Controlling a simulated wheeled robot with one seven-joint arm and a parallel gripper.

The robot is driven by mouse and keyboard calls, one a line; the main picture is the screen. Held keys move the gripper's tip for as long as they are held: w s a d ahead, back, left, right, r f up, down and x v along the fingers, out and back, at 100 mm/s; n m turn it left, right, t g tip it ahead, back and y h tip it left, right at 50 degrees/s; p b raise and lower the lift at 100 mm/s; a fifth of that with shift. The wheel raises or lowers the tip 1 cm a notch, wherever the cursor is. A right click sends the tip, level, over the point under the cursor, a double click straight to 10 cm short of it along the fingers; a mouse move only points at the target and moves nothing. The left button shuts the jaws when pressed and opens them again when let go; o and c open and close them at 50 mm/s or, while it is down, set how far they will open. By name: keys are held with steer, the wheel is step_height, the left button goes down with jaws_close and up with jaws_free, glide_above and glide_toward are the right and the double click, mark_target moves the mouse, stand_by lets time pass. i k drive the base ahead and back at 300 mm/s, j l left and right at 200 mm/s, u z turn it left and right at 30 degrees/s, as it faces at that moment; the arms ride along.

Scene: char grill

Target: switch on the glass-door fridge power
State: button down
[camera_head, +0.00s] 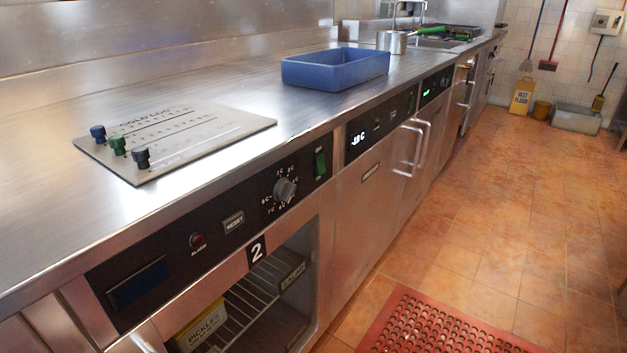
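The glass-door fridge, marked 2 (257,250), is in the lower middle. Its black control panel (215,248) has a dark, blank display (138,284), a red alarm lamp (195,240), a RESET button (234,222) and a numbered dial (285,190). At the panel's right end is a green rocker power switch (320,164) with small lettering above and below it. Its position is too small to tell. Below the panel, a wire shelf (262,290) shows inside, with tubs labelled PICKLES (203,326) and SALAD (292,275). My gripper is not in view.
A neighbouring unit's display (358,139) is lit. Door handles (418,150) stick out beyond it. A cold-log board (190,140) with dark pegs and a blue tray (335,70) lie on the steel counter. A red mat (440,325) covers part of the otherwise open tiled floor.

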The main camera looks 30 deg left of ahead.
mark_target(320, 170)
steer(key=u, duration=1.75)
steer(key=k+j, duration=0.05)
steer(key=j, duration=0.05)
